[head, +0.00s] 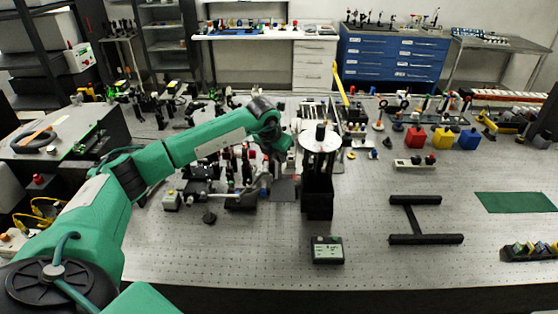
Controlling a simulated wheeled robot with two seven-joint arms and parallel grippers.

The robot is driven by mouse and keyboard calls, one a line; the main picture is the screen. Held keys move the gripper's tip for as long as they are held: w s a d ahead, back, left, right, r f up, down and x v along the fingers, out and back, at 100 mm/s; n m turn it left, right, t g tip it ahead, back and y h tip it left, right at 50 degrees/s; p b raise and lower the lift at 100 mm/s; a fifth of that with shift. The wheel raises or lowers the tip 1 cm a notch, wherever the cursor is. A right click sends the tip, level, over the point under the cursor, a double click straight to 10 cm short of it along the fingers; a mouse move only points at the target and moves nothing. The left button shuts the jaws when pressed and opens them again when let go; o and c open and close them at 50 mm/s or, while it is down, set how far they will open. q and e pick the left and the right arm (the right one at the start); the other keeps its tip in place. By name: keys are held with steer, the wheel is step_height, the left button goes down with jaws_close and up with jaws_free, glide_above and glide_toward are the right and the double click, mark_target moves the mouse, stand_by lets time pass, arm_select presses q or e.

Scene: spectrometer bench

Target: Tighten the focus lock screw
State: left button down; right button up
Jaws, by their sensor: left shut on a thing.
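The spectrometer (318,190) stands on the perforated bench, with a black column and a round pale table (320,141) on top. My left arm reaches in from the left and bends down at the wrist, just left of this column. My left gripper (267,181) is low beside the dark horizontal parts left of the column. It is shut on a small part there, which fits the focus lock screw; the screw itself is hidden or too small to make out. My right gripper is not in view.
A small black box with a display (327,250) sits in front of the column. A black H-shaped stand (414,220) and a green mat (514,202) lie to the right. Red, yellow and blue blocks (442,138) stand behind them. Optical mounts crowd the back left.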

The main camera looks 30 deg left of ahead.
arm_select(q)
steer(key=m+b, duration=0.1)
steer(key=m+h+b, duration=0.1)
steer(key=m+b, duration=0.1)
steer(key=shift+a+f+m, duration=0.1)
steer(key=shift+f+m, duration=0.1)
steer(key=shift+m, duration=0.1)
steer(key=shift+w+r+m+h+b, duration=0.1)
steer(key=shift+m+h+b, duration=0.65)
steer(key=shift+m, duration=0.45)
steer(key=shift+a+r+m+g+h+b, duration=0.1)
steer(key=shift+m+g+h+b, duration=0.15)
steer(key=shift+m+g+b, duration=0.6)
steer(key=shift+m+t+p, duration=0.3)
steer(key=shift+m+t, duration=0.05)
steer(key=shift+m, duration=0.1)
steer(key=c, duration=1.4)
jaws_free()
steer(key=shift+r, duration=0.1)
steer(key=shift+a+r, duration=0.1)
steer(key=shift+r, duration=0.15)
steer(key=b+v, duration=0.3)
steer(key=v, duration=1)
